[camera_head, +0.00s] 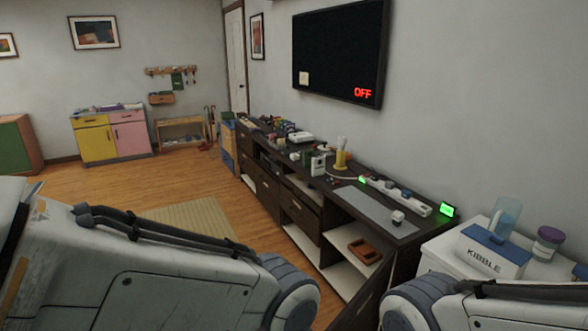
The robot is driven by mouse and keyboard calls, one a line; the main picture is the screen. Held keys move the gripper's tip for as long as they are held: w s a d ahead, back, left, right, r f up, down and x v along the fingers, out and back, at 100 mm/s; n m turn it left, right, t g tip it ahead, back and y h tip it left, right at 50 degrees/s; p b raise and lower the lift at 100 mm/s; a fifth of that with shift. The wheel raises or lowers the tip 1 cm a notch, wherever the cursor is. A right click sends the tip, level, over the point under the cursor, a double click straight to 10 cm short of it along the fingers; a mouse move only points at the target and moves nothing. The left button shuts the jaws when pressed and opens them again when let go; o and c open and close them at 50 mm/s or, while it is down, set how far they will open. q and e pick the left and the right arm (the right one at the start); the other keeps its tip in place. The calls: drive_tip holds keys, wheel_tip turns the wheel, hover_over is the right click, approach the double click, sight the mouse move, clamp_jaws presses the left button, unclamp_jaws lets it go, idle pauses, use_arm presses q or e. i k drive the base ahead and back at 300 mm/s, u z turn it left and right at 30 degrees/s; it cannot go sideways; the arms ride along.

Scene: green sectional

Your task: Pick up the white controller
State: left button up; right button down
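No thing in view can be surely told as the white controller. A flat white object (301,137) lies toward the far end of the long dark TV console (343,195), too small to identify. My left arm crosses the lower left and my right arm shows at the lower right. Both grippers are outside the picture, and my arms hide part of the floor and the console's near end.
A power strip (395,194), a yellow cup (341,160) and many small items crowd the console. A kibble box (492,251) stands on a white cabinet at right. A wall TV (341,51) reads OFF. Wooden floor (90,185) is clear left of the console.

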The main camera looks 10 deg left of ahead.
sight(318, 164)
drive_tip(key=u, duration=1.05)
drive_tip(key=i, duration=2.8)
drive_tip(key=z, duration=1.55)
drive_tip(key=i, duration=1)
